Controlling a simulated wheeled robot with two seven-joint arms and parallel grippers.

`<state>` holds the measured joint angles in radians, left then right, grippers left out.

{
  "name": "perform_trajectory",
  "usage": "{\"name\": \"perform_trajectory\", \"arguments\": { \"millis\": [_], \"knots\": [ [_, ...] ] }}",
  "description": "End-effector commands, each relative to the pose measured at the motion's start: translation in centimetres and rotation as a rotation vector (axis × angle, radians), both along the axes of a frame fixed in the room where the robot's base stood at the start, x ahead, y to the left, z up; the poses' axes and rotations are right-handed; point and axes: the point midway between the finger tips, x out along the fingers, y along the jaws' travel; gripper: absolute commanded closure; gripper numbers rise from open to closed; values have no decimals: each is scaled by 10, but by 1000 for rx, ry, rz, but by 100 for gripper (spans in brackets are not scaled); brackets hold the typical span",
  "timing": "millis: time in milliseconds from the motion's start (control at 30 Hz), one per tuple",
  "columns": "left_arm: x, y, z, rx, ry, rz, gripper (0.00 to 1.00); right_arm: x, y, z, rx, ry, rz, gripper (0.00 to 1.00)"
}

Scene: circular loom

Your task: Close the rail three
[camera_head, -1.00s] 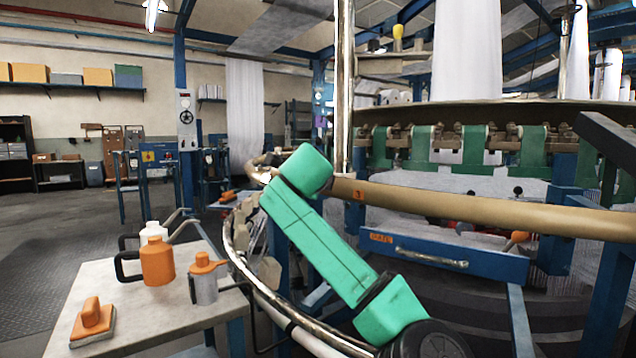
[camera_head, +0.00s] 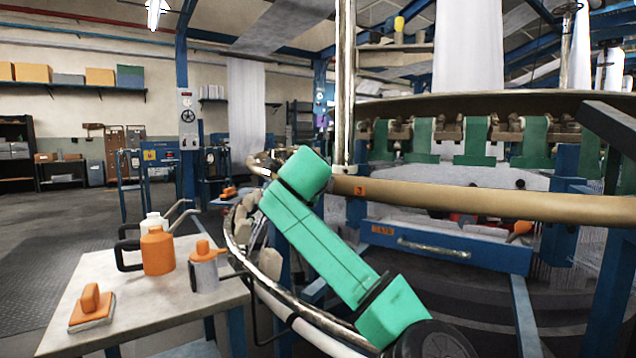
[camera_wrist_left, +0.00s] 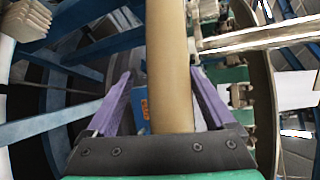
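Rail three (camera_head: 470,198) is a long tan tube with an orange tag marked 3 near its left end. It runs across the front of the circular loom in the head view. In the left wrist view the tan rail (camera_wrist_left: 169,70) runs lengthwise between the two purple fingers of my left gripper (camera_wrist_left: 160,75). The fingers stand apart, one on each side of the rail, with a visible gap on its left. In the head view my green left arm hides this gripper. My right gripper is in neither view.
A blue drawer (camera_head: 450,246) with a handle sits below the rail. A curved metal rail (camera_head: 240,262) bends round on the left behind my arm. A small table (camera_head: 150,318) holds an orange can (camera_head: 157,252), a grey can (camera_head: 204,272) and an orange-handled block. Open floor lies farther left.

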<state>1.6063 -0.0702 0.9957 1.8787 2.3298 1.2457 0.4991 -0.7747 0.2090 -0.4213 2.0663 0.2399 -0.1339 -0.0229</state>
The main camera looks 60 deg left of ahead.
Motion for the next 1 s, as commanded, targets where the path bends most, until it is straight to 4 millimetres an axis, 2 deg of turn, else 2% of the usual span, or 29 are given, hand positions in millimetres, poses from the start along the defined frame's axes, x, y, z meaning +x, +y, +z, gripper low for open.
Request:
{"name": "perform_trajectory", "arguments": {
  "millis": [33, 667, 767, 1000],
  "knots": [
    [1, 0, -4, -4, 5, -1, 11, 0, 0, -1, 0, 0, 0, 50],
    [0, -2, 4, 6, -4, -2, 11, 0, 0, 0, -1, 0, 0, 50],
    [-5, -9, 7, 7, -5, -2, 11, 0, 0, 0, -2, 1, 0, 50],
    [-32, -44, 19, 6, -7, -4, 11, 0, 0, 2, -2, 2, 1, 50]
  ]
}}
